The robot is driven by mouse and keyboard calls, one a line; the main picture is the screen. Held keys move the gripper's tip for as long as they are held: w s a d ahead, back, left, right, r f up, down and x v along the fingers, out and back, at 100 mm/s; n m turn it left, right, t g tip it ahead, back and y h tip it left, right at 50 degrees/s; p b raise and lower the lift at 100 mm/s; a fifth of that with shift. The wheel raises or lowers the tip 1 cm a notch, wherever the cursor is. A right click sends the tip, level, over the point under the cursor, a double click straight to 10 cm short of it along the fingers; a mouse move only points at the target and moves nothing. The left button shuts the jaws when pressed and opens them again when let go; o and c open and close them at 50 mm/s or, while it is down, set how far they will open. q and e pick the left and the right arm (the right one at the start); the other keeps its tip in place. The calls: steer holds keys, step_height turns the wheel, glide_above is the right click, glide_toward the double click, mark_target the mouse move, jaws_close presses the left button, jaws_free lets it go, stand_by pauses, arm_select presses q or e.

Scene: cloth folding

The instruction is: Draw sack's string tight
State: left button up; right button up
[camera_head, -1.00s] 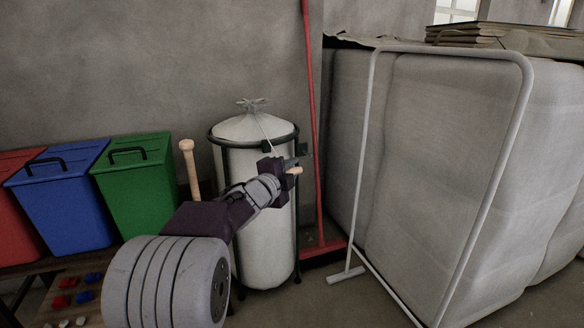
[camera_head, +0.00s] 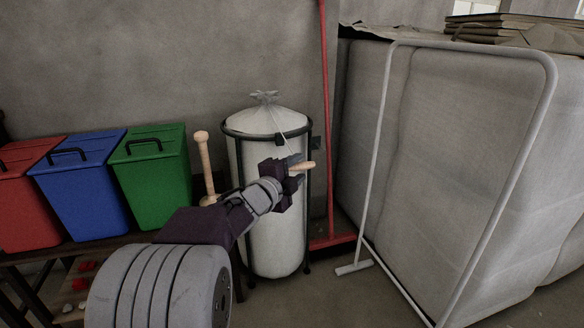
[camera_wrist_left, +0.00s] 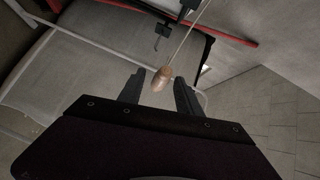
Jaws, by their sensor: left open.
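A white sack (camera_head: 277,220) stands upright in a black ring stand (camera_head: 230,134), its gathered top (camera_head: 265,97) tied above the ring. A thin pale string (camera_head: 276,122) runs from the top down the front to a wooden toggle (camera_head: 307,166). My left gripper (camera_head: 293,169) is in front of the sack, below the ring, at the toggle. In the left wrist view, the open fingers (camera_wrist_left: 160,90) stand either side of the toggle (camera_wrist_left: 161,79), with gaps visible, and the string (camera_wrist_left: 187,40) leads up from it. My right gripper is not in view.
Red (camera_head: 28,205), blue (camera_head: 85,185) and green (camera_head: 150,180) bins stand on a bench at left, beside an upright wooden handle (camera_head: 203,155). A red pole (camera_head: 325,100) stands right of the sack. A white tube frame (camera_head: 374,150) fronts large wrapped blocks (camera_head: 455,150).

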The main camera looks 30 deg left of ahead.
mark_target(298, 169)
arm_select(q)
steer(key=s, duration=0.1)
steer(key=s+p, duration=0.1)
steer(key=s, duration=0.1)
steer(key=shift+s+d+r, duration=0.1)
steer(key=shift+s+r, duration=0.15)
steer(key=shift+s, duration=0.1)
steer(key=shift+s+f, duration=0.1)
steer(key=shift+s, duration=0.15)
steer(key=shift+d, duration=0.1)
